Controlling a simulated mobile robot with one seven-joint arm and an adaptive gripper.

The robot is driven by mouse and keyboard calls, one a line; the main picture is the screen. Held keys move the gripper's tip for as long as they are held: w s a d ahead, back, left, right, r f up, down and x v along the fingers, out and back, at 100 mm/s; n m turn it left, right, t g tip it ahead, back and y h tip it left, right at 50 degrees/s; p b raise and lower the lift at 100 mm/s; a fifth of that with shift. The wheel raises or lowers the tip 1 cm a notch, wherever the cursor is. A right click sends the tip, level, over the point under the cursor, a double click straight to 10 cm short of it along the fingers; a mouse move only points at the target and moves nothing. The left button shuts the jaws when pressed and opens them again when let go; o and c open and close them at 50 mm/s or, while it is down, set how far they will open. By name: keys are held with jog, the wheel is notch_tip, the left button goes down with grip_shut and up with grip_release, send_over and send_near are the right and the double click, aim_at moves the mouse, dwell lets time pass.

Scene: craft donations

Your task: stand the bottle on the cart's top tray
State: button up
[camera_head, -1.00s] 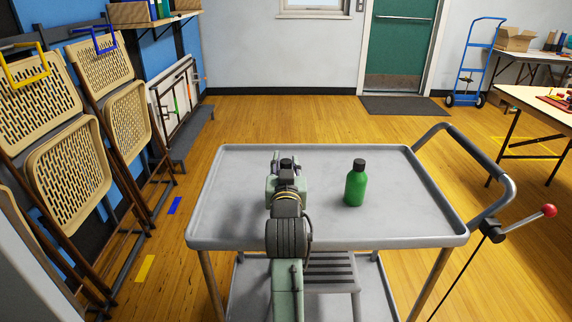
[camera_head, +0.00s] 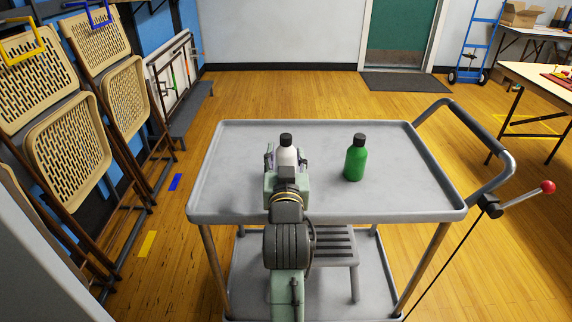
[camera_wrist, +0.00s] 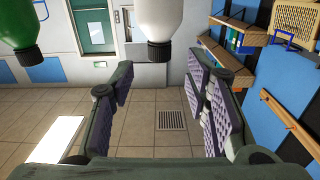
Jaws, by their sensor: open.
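A white bottle with a black cap (camera_head: 287,157) stands upright on the cart's grey top tray (camera_head: 235,150), left of centre. Its base is hidden behind my gripper. My gripper (camera_head: 285,160) is open just in front of the bottle, low over the tray. In the wrist view, which is upside down, the white bottle (camera_wrist: 158,18) shows between and beyond the spread fingers (camera_wrist: 163,90), with a gap on both sides. A green bottle with a black cap (camera_head: 355,160) stands upright on the tray to the right; it also shows in the wrist view (camera_wrist: 17,22).
The tray has a raised rim and free room at the back and right. The cart's push handle (camera_head: 480,145) is on the right. A step stool (camera_head: 335,245) stands on the lower shelf. Folding chairs (camera_head: 70,115) hang at the left; a table (camera_head: 540,85) is far right.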

jog(key=s+p, duration=0.1)
jog(key=p, duration=0.2)
jog(key=s+p, duration=0.3)
jog(key=p, duration=0.2)
jog(key=shift+s+r+p, duration=0.25)
jog(key=shift+s+p, duration=0.05)
